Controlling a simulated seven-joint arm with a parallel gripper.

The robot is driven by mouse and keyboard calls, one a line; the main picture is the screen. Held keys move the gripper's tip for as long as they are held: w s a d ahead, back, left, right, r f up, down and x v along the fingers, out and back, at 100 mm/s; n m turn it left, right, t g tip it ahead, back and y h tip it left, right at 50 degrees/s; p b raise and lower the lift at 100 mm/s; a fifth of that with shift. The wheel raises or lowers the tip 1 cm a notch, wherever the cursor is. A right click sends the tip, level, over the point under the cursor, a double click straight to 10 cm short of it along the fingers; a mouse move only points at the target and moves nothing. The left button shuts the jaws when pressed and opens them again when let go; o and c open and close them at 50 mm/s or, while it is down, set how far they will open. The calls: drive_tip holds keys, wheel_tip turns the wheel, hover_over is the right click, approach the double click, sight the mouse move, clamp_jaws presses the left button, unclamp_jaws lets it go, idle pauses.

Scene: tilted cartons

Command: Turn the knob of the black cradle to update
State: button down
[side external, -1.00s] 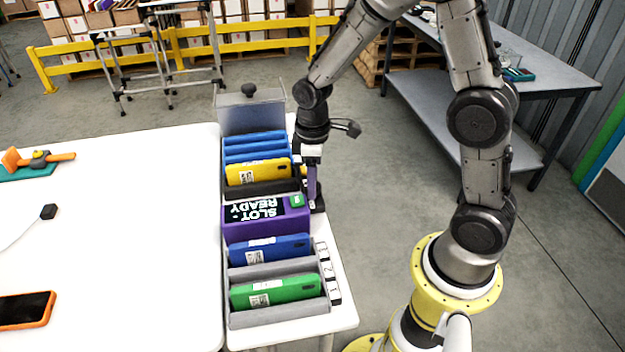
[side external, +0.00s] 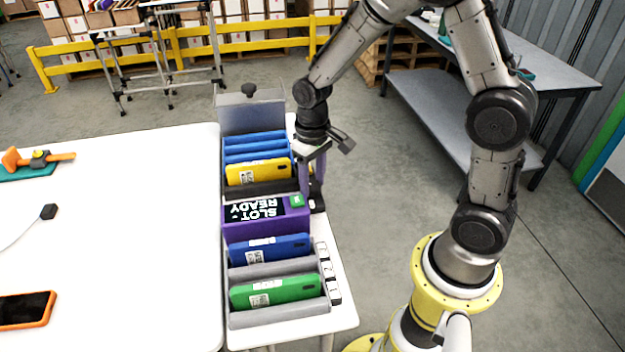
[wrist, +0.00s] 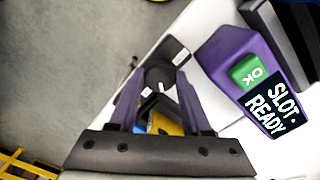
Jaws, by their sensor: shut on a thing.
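The black cradle (side external: 268,190) shows in the side view as a dark strip between a yellow device and the purple unit. Its knob (wrist: 159,73) is dark and round, on a dark plate (wrist: 176,52) with small white labels in the wrist view. I cannot read these labels. My gripper (wrist: 160,77) has its two purple fingers on either side of the knob, shut on it. In the side view my gripper (side external: 314,203) points down at the right end of the cradle row, and its fingers largely hide the knob.
The purple unit (side external: 240,228) displays "SLOT: READY" and has a green OK button (wrist: 249,72). A yellow device (side external: 258,173), a blue device (side external: 270,249) and a green device (side external: 275,290) stand in the row. White tabletop (side external: 130,220) lies to the left.

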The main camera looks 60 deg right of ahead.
sight(312, 185)
drive_tip(key=shift+r+m, duration=0.1)
drive_tip(key=shift+m, duration=0.4)
drive_tip(key=shift+c, duration=1.8)
unclamp_jaws()
wheel_tip(312, 185, up, 14)
